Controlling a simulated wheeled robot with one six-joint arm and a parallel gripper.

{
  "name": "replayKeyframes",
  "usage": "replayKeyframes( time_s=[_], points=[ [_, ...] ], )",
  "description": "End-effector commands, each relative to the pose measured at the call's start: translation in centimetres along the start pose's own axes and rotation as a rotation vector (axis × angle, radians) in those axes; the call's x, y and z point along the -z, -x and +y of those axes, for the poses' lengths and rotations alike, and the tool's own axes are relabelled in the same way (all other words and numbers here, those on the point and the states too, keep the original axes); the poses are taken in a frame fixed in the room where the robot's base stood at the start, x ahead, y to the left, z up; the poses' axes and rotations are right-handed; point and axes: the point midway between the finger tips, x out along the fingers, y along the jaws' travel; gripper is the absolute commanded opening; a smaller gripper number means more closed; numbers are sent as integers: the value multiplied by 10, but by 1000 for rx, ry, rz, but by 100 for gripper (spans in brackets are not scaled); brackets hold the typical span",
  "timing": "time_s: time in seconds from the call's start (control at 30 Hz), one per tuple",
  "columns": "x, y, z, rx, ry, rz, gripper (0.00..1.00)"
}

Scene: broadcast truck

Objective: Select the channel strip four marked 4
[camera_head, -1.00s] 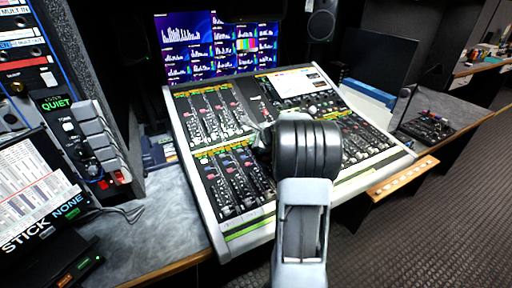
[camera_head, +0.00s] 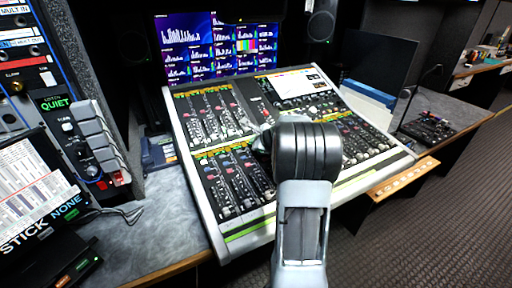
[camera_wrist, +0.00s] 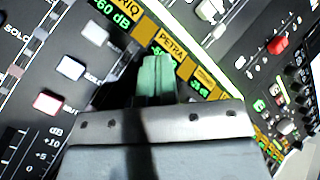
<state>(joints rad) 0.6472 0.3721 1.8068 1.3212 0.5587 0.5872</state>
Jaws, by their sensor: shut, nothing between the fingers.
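The mixing console (camera_head: 234,238) fills the middle of the head view, with banks of faders and yellow label strips. My gripper (camera_wrist: 157,78) is shut and empty in the wrist view, its greenish fingertips close together over the console face. The tips appear just below a yellow label reading PETRA (camera_wrist: 168,43); I cannot tell whether they touch the panel. Left of them are a white button (camera_wrist: 70,67), another pale button (camera_wrist: 95,30) and a reddish-lit button (camera_wrist: 47,102). No mark 4 is legible. In the head view my arm hides the gripper's tips and part of the console.
Monitors (camera_head: 190,50) stand behind the console. A grey button unit (camera_head: 97,140) and a tilted screen (camera_head: 35,185) are on the left. A wooden-edged strip (camera_head: 403,178) juts out at the right. A gooseneck panel (camera_head: 428,125) sits on the right desk.

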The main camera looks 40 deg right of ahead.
Motion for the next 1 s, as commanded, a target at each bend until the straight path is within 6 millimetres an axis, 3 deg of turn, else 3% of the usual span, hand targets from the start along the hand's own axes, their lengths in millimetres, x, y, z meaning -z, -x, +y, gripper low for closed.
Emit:
replayKeyframes(
  time_s=[0.47, 1.0],
  points=[
    [1, -1, 1, -1, 0, 0, 0],
    [-7, 10, -7, 0, -1, 0, 0]
  ],
)
